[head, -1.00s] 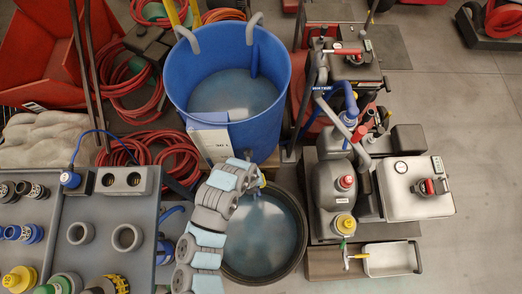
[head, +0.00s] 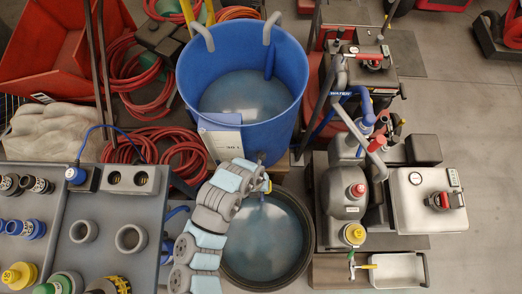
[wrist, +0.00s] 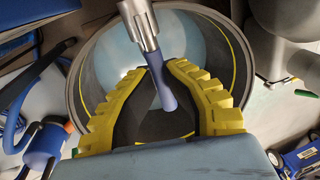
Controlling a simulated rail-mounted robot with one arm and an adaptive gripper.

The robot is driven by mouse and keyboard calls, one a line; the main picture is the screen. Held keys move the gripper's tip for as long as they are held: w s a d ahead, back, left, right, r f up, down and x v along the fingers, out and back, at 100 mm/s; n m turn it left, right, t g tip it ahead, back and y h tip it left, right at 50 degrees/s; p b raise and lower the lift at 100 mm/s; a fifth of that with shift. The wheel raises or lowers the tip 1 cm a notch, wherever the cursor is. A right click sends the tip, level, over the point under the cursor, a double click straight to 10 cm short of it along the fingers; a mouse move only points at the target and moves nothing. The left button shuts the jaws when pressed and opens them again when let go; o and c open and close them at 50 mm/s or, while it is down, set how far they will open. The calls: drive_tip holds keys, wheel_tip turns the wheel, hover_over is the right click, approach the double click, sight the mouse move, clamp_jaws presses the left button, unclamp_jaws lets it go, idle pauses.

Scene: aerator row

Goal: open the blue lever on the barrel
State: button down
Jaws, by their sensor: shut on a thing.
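The blue barrel (head: 285,110), part full of water, stands at the upper middle in the head view. Its metal tap (wrist: 141,25) shows at the top of the wrist view, with the blue lever (wrist: 166,90) running down from it. My gripper (wrist: 160,68) has its yellow, black-lined fingers shut on the blue lever, one on each side. In the head view my gripper (head: 265,185) is low at the barrel's front, where my arm hides most of the tap. A black tub (head: 302,250) with water stands below; it also shows behind the fingers in the wrist view (wrist: 90,90).
A grey bench (head: 70,262) with fittings stands at the left. Red hoses (head: 185,155) lie behind it. A grey jug (head: 340,205) and a metal case (head: 415,205) stand right of the tub.

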drive_tip(key=c, duration=1)
unclamp_jaws()
drive_tip(key=shift+f, duration=0.1)
drive_tip(key=shift+c, duration=0.2)
wheel_tip(320, 180, up, 12)
drive_tip(key=a, duration=0.2)
drive_tip(key=shift+a, duration=0.2)
drive_tip(key=shift+s, duration=0.15)
